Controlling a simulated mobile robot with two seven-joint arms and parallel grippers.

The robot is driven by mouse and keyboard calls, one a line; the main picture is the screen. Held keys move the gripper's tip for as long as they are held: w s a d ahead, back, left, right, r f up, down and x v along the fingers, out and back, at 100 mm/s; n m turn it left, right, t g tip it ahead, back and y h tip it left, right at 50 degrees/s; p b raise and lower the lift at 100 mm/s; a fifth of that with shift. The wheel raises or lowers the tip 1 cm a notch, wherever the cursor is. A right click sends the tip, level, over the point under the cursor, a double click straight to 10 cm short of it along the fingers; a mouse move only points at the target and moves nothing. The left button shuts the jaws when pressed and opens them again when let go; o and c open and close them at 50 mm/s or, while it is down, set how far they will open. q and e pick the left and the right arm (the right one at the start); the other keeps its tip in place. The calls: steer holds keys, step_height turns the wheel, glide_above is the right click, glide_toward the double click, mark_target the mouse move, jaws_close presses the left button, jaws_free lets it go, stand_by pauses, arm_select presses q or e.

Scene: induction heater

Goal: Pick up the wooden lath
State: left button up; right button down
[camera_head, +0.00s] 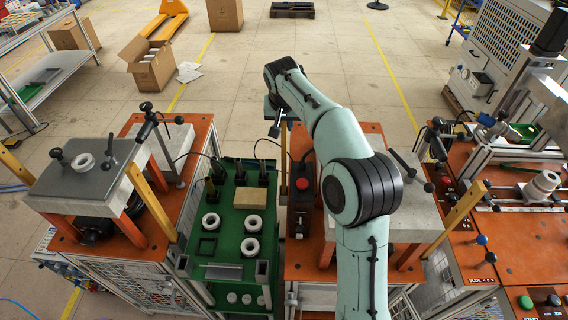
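Several pale wooden laths show in the head view. One lath (152,204) leans at the left machine, and another lath (459,213) slants at the right machine. A third lath (283,151) stands upright at the middle machine, directly below my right gripper in the picture. A further lath (15,168) shows at the far left edge. My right gripper (276,125) points down over the back of the middle machine, close to the top of the upright lath. The wrist hides most of its fingers, so I cannot tell whether they touch the lath. My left gripper is out of view.
A green cart (223,222) with white rings and a tan block (250,198) stands between the left and middle machines. A red button box (303,184) sits beside my arm. Grey slabs (86,176) with clamp handles top the machines. Open floor lies behind.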

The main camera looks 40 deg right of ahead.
steer(key=shift+r, duration=0.15)
step_height(320, 180, up, 5)
steer(key=shift+w+r+p, duration=0.1)
steer(key=shift+w+p, duration=0.05)
steer(key=shift+p, duration=0.25)
step_height(320, 180, up, 3)
steer(key=shift+r, duration=0.75)
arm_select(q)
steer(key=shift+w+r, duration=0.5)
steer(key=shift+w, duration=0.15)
arm_select(e)
steer(key=shift+s, duration=0.2)
